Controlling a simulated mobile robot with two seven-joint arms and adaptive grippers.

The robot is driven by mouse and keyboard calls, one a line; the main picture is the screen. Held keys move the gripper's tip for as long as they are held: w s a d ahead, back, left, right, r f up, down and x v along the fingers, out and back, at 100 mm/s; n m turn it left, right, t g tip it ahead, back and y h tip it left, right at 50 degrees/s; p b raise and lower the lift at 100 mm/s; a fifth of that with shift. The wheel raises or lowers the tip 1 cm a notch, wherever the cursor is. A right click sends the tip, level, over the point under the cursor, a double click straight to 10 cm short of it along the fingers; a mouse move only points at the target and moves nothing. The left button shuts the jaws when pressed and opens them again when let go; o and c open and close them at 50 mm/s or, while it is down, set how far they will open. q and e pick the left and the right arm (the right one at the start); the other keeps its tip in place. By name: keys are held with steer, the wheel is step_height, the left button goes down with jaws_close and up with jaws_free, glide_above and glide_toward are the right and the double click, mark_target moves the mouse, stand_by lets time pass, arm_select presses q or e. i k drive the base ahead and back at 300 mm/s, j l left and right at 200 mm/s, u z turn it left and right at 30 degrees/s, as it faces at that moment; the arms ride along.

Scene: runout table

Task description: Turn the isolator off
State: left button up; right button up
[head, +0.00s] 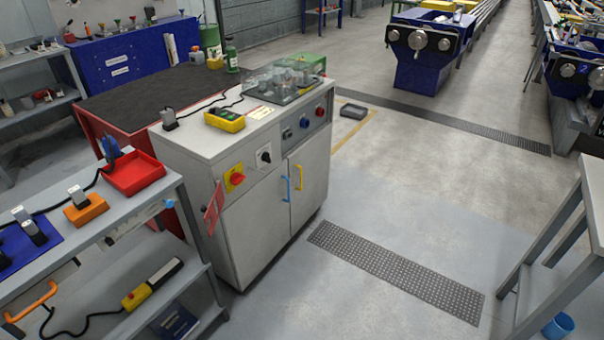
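A red rotary handle on a yellow plate, which looks like the isolator (236,178), is on the front of a grey cabinet (245,225), near its upper left corner. The handle is small in the head view, and I cannot tell which position it points to. Nothing is touching it. A red tag-like piece (214,207) hangs at the cabinet's left edge, just below and left of the isolator. Neither of my grippers is in view.
A black selector knob (265,156) is right of the isolator. A grey shelf bench with a red tray (134,175) stands close at the cabinet's left. The floor in front, with a perforated grate (395,273), is clear.

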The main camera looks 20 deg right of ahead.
mark_target(237, 177)
steer(key=z, duration=0.1)
steer(key=i+l+u, duration=0.1)
steer(key=l, duration=0.25)
steer(key=i+l+u, duration=0.1)
steer(key=i+l, duration=0.2)
steer(key=i+l+u, duration=0.1)
steer(key=l, duration=0.35)
steer(key=i+l+u, duration=0.1)
steer(key=i+l, duration=0.15)
steer(key=l, duration=0.15)
steer(key=i+l, duration=0.15)
steer(key=l, duration=0.25)
steer(key=u, duration=0.05)
